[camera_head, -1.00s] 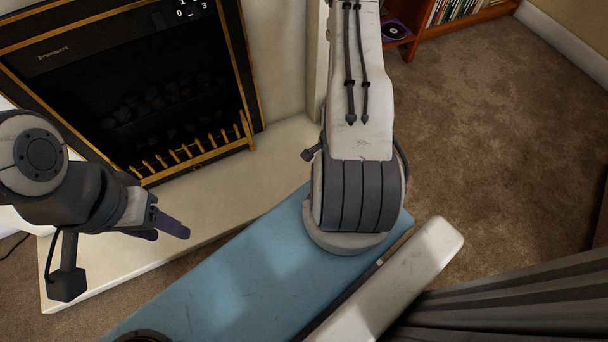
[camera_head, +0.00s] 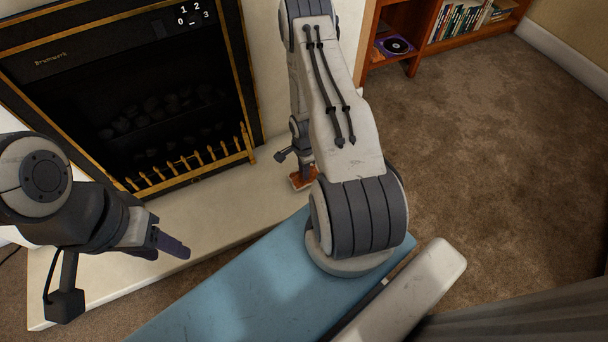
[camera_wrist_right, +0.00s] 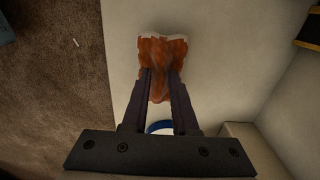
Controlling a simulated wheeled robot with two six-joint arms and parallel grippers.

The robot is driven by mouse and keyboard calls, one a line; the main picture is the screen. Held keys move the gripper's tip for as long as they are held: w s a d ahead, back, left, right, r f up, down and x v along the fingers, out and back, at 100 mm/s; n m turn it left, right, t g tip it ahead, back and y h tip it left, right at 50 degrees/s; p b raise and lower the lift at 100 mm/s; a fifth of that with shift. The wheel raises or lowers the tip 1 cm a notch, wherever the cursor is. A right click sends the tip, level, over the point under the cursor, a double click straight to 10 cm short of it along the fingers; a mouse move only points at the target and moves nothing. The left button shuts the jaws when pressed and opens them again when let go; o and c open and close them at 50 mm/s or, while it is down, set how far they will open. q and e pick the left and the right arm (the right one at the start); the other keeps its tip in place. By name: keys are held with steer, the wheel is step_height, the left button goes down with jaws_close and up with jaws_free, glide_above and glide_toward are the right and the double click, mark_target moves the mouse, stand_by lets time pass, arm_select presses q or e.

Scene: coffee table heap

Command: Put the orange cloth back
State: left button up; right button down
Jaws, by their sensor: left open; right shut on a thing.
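The orange cloth (camera_wrist_right: 163,62) is between the fingertips of my right gripper (camera_wrist_right: 160,90) in the right wrist view, over the pale hearth slab. It also shows in the head view as a small orange patch (camera_head: 302,178) beside my right arm, mostly hidden by that arm. My right gripper is shut on the cloth. I cannot tell whether the cloth touches the slab. My left gripper (camera_head: 172,244) is open and empty at the left in the head view, above the hearth and well away from the cloth.
The pale hearth (camera_head: 225,205) runs before the black fireplace (camera_head: 130,100) with its gold fender. A blue and white rim (camera_wrist_right: 160,127) shows behind the right fingers. A wooden shelf (camera_head: 412,62) with books stands at the back. Brown carpet (camera_head: 480,130) is clear at right.

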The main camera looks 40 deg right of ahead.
step_height(320, 180, down, 4)
steer(key=b, duration=0.3)
steer(key=shift+r, duration=0.15)
steer(key=c, duration=0.7)
jaws_free()
steer(key=shift+r, duration=0.15)
